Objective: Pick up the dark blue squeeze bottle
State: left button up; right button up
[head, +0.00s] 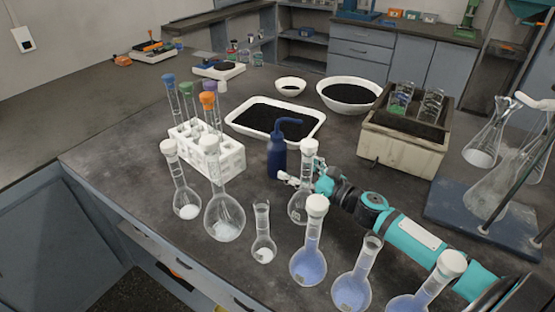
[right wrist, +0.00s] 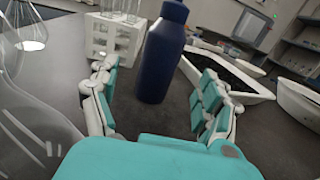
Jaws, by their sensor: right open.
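The dark blue squeeze bottle (head: 277,156) stands upright on the dark bench in the middle of the head view, its bent spout pointing right. In the right wrist view the bottle (right wrist: 161,58) stands just ahead, in the gap between the fingers; its top is cut off. My right gripper (head: 290,180) reaches in from the right, low beside the bottle, partly hidden by a flask. In the right wrist view the gripper (right wrist: 160,98) is open, its fingers spread on both sides of the bottle with no clear contact. My left gripper is not in view.
Several glass flasks stand close in front, one flask (head: 299,203) right by my gripper. A white tube rack (head: 228,158) is left of the bottle. A white tray (head: 317,127) of black grains lies behind.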

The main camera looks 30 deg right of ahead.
aim_at(284, 159)
jog(key=shift+x, duration=3.25)
jog(key=shift+r, duration=0.15)
jog(key=shift+s, duration=0.1)
jog(key=c, duration=0.8)
